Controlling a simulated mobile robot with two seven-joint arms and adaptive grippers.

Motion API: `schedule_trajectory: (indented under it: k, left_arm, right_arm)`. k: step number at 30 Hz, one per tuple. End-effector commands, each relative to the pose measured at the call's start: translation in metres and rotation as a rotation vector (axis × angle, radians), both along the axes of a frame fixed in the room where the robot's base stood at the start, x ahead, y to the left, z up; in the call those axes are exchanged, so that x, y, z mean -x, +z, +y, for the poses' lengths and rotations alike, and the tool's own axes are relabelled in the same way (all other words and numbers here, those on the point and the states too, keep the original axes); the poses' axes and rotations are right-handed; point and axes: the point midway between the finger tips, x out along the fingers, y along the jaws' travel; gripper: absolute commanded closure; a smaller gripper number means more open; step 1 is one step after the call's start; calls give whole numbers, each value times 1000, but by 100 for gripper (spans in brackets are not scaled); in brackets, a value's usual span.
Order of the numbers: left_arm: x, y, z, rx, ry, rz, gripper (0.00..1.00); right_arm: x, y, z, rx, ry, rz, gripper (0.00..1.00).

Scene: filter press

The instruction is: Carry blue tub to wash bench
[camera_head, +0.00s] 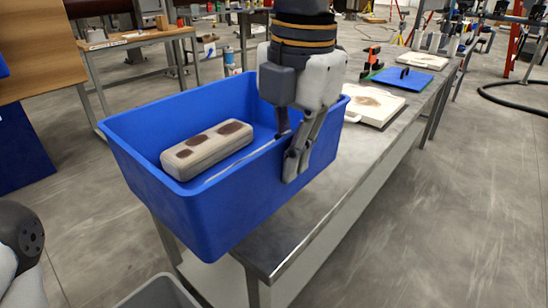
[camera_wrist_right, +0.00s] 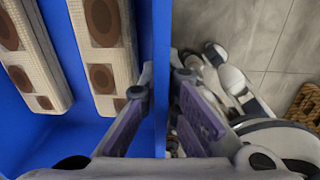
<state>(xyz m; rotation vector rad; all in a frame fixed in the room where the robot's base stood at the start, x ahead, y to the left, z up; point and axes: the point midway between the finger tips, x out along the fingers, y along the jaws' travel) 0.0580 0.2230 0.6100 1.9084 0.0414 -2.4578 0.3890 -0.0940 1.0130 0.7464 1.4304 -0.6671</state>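The blue tub (camera_head: 240,205) is at the near end of the metal bench (camera_head: 345,180), its left part beyond the bench edge. I cannot tell whether it rests on the bench or is held above it. A pale folded bundle with brown stains (camera_head: 206,150) lies inside; the right wrist view shows two such bundles side by side (camera_wrist_right: 105,50). My right gripper (camera_head: 293,150) straddles the tub's right wall, one finger inside and one outside. In the right wrist view its fingers (camera_wrist_right: 161,85) close on that wall. My left gripper is out of view; part of that arm shows at lower left.
A white board with a stained pad (camera_head: 372,104) lies on the bench behind the tub, with a blue board (camera_head: 402,78) farther back. Another table (camera_head: 130,42) stands at upper left. A grey bin (camera_head: 158,293) shows at the bottom. Floor at right is open.

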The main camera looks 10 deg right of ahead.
Motion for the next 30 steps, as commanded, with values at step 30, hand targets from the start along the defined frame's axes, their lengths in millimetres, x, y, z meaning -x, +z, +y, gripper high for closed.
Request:
schedule_trajectory:
  k: [30]
  left_arm:
    - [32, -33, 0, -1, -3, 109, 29]
  right_arm:
    - [-120, -112, -72, -1, 1, 1, 100]
